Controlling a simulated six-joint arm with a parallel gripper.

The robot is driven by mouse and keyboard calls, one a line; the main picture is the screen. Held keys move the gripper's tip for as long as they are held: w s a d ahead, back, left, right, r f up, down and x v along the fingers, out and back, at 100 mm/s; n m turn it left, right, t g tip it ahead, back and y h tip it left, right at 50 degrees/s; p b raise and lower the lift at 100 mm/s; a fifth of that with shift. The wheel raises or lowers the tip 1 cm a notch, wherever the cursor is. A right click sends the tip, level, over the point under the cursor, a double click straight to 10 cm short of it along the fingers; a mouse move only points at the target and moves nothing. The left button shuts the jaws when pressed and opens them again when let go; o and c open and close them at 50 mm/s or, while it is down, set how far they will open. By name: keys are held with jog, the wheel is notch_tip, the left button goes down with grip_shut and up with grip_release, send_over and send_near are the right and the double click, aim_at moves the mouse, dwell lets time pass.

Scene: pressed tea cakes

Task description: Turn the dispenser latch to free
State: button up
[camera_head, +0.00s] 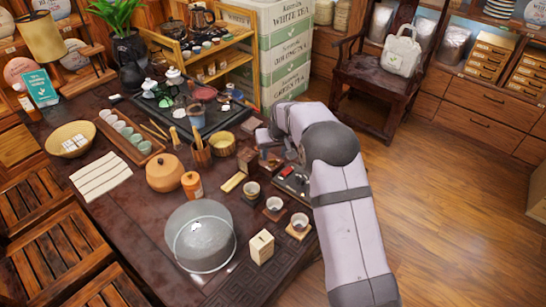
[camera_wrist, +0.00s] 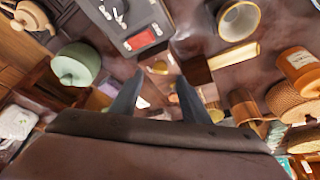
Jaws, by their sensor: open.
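My gripper (camera_wrist: 158,92) is open, with its two dark fingers apart over the table and nothing clearly held between them. In the head view my gripper (camera_head: 268,150) is mostly hidden by the arm, at the table's right side. A dark grey panel or tray (camera_wrist: 165,12) with a red piece (camera_wrist: 143,40) and small pale pegs lies just beyond the fingers; the red piece also shows in the head view (camera_head: 287,171). A brown wooden block (camera_wrist: 194,70) stands beside the right finger. I cannot tell which part is the dispenser latch or how it is turned.
A cup (camera_wrist: 238,20) and a brass-coloured bar (camera_wrist: 233,55) lie right of the panel. A green lidded jar (camera_wrist: 77,66) is at left. A glass dome (camera_head: 200,237), an orange jar (camera_head: 192,185) and small cups crowd the table. Open floor (camera_head: 440,200) lies right.

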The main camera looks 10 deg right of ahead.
aim_at(272, 160)
jog(key=shift+p+x, duration=0.5)
jog(key=shift+x, duration=1.9)
jog(key=shift+c, duration=0.3)
jog(key=c, duration=1)
